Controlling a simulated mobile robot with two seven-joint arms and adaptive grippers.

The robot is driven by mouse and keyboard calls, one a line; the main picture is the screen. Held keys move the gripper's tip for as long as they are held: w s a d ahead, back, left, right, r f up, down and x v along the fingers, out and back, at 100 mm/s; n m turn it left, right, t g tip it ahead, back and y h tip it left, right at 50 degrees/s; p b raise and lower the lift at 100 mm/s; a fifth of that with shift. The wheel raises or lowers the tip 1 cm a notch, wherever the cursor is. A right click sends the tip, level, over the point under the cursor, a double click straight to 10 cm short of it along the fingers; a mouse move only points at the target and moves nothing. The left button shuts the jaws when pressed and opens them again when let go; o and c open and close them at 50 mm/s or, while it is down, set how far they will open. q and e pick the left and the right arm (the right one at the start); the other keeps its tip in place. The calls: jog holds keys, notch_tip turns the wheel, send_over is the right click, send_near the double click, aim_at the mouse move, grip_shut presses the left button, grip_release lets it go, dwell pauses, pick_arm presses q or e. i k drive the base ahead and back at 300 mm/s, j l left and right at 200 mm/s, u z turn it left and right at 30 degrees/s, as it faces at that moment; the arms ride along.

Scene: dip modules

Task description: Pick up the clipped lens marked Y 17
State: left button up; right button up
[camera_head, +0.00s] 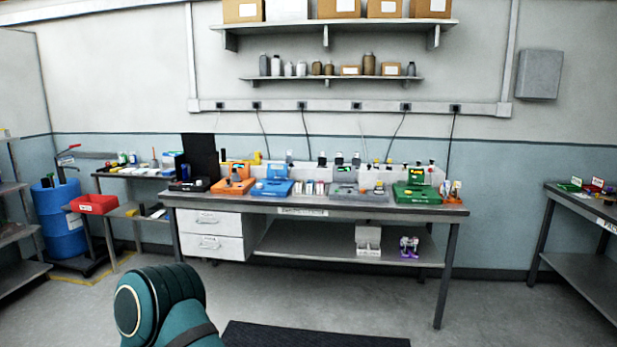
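No marking "Y 17" can be read at this distance, and I cannot tell which small item is the clipped lens. The workbench (330,206) across the room carries an orange module (233,186), a blue module (272,188), a grey tray-like module (358,193) and a green module (416,193). Small white and coloured items stand between them, too small to tell apart. On the bench's lower shelf sit a white box (367,240) and a purple-and-white item (409,247). Neither gripper shows; only a teal part of my arm is at the bottom left.
Another table (590,212) is at the right edge. A dark mat (310,336) lies before the bench. The floor between is clear.

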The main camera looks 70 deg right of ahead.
aim_at(237, 177)
jog(key=z, duration=1.55)
jog(key=i, duration=4)
